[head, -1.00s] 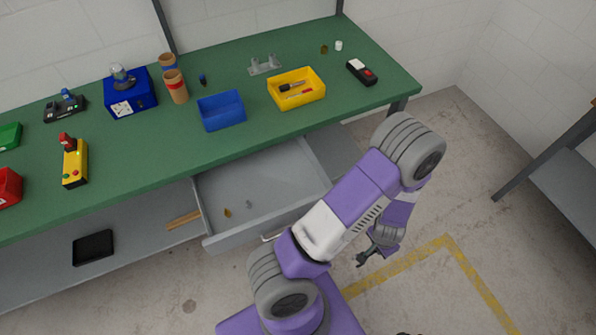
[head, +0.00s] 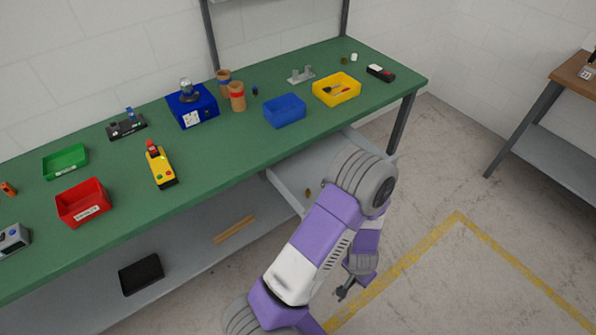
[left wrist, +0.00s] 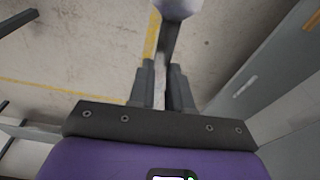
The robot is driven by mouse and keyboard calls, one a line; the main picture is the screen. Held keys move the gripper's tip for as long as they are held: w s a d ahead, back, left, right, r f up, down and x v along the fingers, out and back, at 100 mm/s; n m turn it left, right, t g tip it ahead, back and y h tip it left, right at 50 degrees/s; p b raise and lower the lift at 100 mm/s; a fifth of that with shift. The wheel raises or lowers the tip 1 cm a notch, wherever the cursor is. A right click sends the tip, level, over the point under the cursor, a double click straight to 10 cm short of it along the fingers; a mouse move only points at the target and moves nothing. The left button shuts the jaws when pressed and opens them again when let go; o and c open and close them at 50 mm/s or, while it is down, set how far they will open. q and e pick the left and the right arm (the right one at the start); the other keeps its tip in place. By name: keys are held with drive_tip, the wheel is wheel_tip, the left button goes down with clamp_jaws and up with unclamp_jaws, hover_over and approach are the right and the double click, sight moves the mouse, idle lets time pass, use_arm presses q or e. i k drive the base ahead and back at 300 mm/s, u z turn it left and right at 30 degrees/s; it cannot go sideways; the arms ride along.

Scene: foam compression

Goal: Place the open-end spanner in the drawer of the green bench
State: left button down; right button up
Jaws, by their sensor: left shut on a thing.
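The green bench (head: 225,150) runs across the head view. Its grey drawer (head: 284,190) is pulled out below the bench top, and my left arm hides much of it. My left gripper (head: 345,291) hangs low, over the floor in front of the drawer. In the left wrist view its fingers (left wrist: 163,92) are shut on a grey, bar-like thing, the open-end spanner (left wrist: 168,42), which sticks out past the fingertips. In the head view the spanner is too small to make out. My right gripper is not in view.
A small brass-coloured item (head: 308,192) lies in the drawer. Blue (head: 285,111), yellow (head: 336,89) and red (head: 84,203) bins stand on the bench. A black tray (head: 141,274) lies on the lower shelf. The floor at right is clear around a yellow line (head: 510,262).

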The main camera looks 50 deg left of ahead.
sight(322, 166)
drive_tip(key=u, duration=1.05)
